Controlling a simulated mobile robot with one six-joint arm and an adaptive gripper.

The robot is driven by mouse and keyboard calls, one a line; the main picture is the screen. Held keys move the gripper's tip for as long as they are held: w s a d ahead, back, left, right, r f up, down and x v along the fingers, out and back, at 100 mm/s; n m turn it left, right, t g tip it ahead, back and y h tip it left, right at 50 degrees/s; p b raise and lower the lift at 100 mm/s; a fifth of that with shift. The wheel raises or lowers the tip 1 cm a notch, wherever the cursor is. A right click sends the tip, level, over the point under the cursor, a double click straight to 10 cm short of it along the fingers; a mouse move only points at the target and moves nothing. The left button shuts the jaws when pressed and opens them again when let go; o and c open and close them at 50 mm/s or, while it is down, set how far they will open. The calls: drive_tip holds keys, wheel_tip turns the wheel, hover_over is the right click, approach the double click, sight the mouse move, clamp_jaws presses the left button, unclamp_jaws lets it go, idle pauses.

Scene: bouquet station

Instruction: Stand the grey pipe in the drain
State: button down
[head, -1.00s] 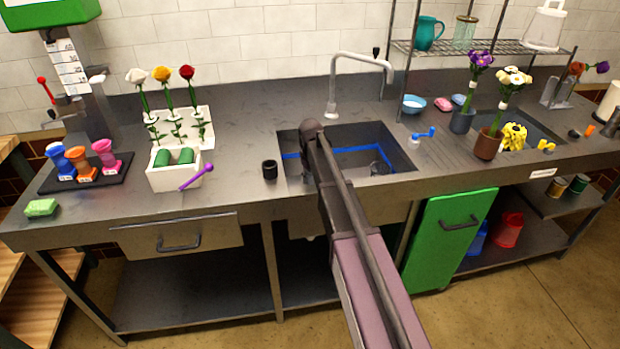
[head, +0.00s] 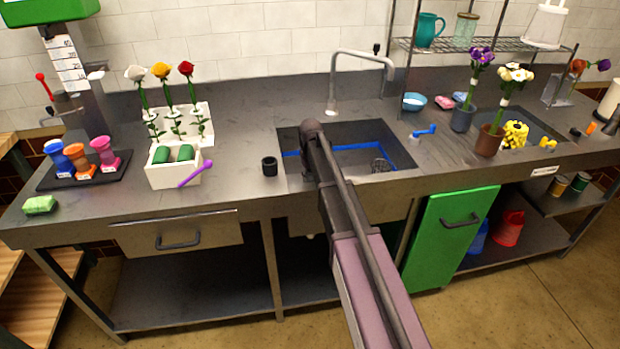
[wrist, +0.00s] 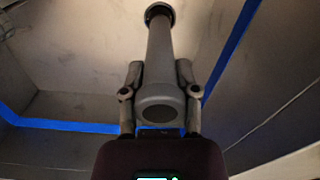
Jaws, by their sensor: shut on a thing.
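The grey pipe (wrist: 159,50) is between the two fingers of my gripper (wrist: 160,72) in the wrist view, and the gripper is shut on it. The pipe's near open end faces the camera. Its far end meets a dark ring (wrist: 159,9) at the top edge, which looks like the drain; I cannot tell whether the pipe is inside it or only above it. In the head view my arm reaches over the sink (head: 408,158) and hides the gripper, the pipe and the drain.
A blue line (head: 372,147) runs around the sink walls. A wire strainer (head: 380,165) shows at the sink's right side. A blue handle (head: 424,132) is at the right.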

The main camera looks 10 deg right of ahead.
drive_tip(key=shift+f+b, duration=0.8)
drive_tip(key=shift+c, duration=1.4)
unclamp_jaws()
drive_tip(key=shift+r, duration=0.15)
wheel_tip(320, 180, up, 28)
drive_tip(key=p, duration=2.8)
drive_tip(key=s+f+m+b, duration=0.1)
drive_tip(key=s+f+b, duration=0.1)
drive_tip(key=s, duration=1.2)
drive_tip(key=s+f+b, duration=0.3)
drive_tip(key=s, duration=1.2)
drive_tip(key=shift+f+m, duration=0.2)
drive_tip(key=shift+m, duration=0.2)
